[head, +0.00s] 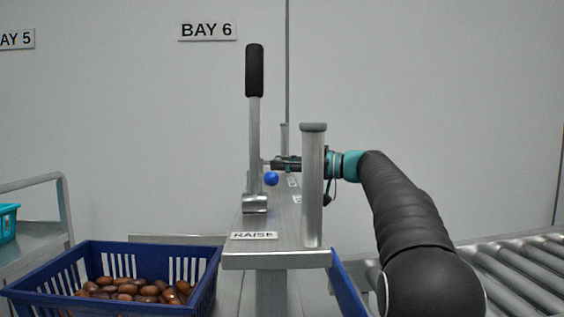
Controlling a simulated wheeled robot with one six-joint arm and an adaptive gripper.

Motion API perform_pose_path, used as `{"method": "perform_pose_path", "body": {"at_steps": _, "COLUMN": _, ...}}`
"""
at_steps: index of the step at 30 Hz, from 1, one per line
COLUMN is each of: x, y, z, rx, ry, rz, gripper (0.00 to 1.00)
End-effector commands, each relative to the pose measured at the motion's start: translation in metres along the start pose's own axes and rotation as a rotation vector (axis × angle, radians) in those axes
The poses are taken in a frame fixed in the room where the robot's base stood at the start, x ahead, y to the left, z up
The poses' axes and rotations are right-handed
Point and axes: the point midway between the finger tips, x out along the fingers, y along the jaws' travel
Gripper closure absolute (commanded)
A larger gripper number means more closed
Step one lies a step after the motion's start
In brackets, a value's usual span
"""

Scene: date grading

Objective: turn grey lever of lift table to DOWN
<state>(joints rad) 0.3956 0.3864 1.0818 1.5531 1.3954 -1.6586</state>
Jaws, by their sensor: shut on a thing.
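My gripper (279,163) reaches in from the right, behind the grey post, with its fingers pointing left. It is shut on what looks like the grey lever (265,162), of which only a small bit shows between the fingertips and the tall handle. Which way the lever is turned cannot be told. Small white labels (292,181) lie below the gripper on the lift table's narrow grey top (285,225). They are too small and too slanted to read.
A tall handle with a black grip (254,70) stands in front, near a RAISE plate (253,235). A blue knob (271,179) sits just below the gripper. The grey post (313,185) hides part of my wrist. A blue crate of dates (105,292) stands left; a roller conveyor (515,270) lies right.

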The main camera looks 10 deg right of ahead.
Motion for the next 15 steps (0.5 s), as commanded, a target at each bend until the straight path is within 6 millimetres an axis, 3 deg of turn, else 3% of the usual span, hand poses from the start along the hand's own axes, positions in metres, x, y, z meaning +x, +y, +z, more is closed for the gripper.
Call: {"method": "perform_pose_path", "body": {"at_steps": 15, "x": -0.0001, "y": 0.0045, "z": -0.0003, "rx": -0.003, "ry": 0.016, "rz": -0.081, "gripper": 1.00}}
